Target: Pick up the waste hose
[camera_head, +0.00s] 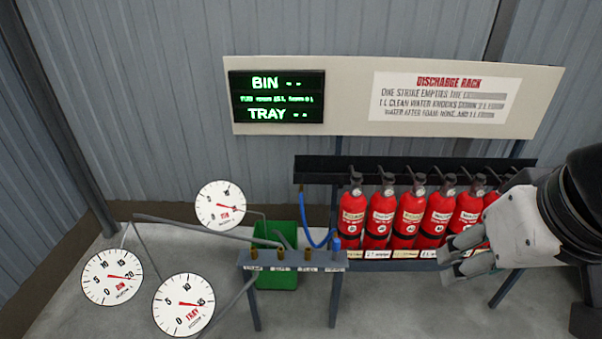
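A blue hose (305,217) hangs from the left end of the dark rack and curves down to a blue fitting (336,244) on a small grey stand (290,264). I cannot read a label that names it the waste hose. Several brass fittings stand on the same stand, with small labels too small to read. My gripper (452,258) is at the right, in front of the extinguishers and well to the right of the hose. Its two fingers point left and are apart, with nothing seen between them.
Several red extinguishers (379,215) stand in a row on the rack. A green bin (276,275) is behind the stand. Round gauges (184,312) with grey pipes stand at the left. A lit BIN/TRAY display (277,97) hangs above. Floor shows between stand and rack.

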